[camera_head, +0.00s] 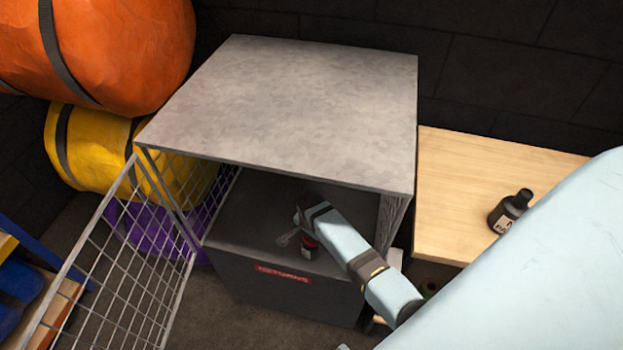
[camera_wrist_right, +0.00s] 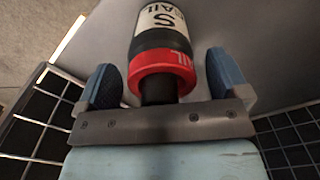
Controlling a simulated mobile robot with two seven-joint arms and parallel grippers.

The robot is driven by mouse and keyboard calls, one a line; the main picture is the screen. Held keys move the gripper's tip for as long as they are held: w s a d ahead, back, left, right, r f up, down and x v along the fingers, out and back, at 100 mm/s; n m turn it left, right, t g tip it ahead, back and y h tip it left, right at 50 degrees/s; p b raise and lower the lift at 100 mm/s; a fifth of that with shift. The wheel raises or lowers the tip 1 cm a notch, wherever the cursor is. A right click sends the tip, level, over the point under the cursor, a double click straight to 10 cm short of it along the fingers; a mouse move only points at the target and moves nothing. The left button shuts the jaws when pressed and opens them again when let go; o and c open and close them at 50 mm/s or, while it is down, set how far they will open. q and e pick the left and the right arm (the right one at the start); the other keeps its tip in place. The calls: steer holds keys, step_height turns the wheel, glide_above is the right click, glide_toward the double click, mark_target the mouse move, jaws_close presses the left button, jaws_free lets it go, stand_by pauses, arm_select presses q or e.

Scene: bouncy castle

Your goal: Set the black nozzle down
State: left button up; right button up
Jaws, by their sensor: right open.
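The black nozzle (camera_wrist_right: 160,40), with a red collar and a white label, rests on the floor of the grey mesh-sided cabinet (camera_head: 275,100). It also shows small and dark inside the cabinet in the head view (camera_head: 309,249). My right gripper (camera_wrist_right: 165,80) is open, with one blue finger on each side of the nozzle's red end. There are visible gaps between the fingers and the nozzle. In the head view my right arm reaches into the cabinet and its gripper (camera_head: 298,226) is small and partly unclear. My left gripper is not in view.
The mesh door (camera_head: 125,265) stands open at left. The cabinet's top and side panel (camera_head: 394,215) close in around my arm. A red label (camera_head: 283,275) marks the front. A black bottle (camera_head: 511,210) sits on the wooden table (camera_head: 465,180). Orange (camera_head: 120,50) and yellow (camera_head: 85,145) rolls stand left.

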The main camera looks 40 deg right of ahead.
step_height(320, 180, up, 12)
steer(key=shift+f+p, duration=0.25)
steer(key=shift+p, duration=0.45)
steer(key=shift+s, duration=0.1)
steer(key=s+f+n+t, duration=0.1)
steer(key=s+n+t, duration=0.1)
steer(key=n, duration=0.1)
steer(key=shift+s+a+f+h, duration=0.2)
steer(key=shift+s+f+h, duration=0.1)
steer(key=shift+f, duration=0.1)
steer(key=s+a+r+n+t+y, duration=0.2)
steer(key=s+a+n+t, duration=0.2)
steer(key=s+n, duration=0.3)
steer(key=s+a+r+n+t+y, duration=0.2)
steer(key=s+a+r+n+t, duration=0.1)
steer(key=s+a+n+t, duration=0.2)
steer(key=s+a+n, duration=0.2)
steer(key=s+n, duration=0.1)
steer(key=shift+a+n, duration=0.2)
steer(key=shift+n, duration=0.1)
steer(key=shift+r, duration=0.1)
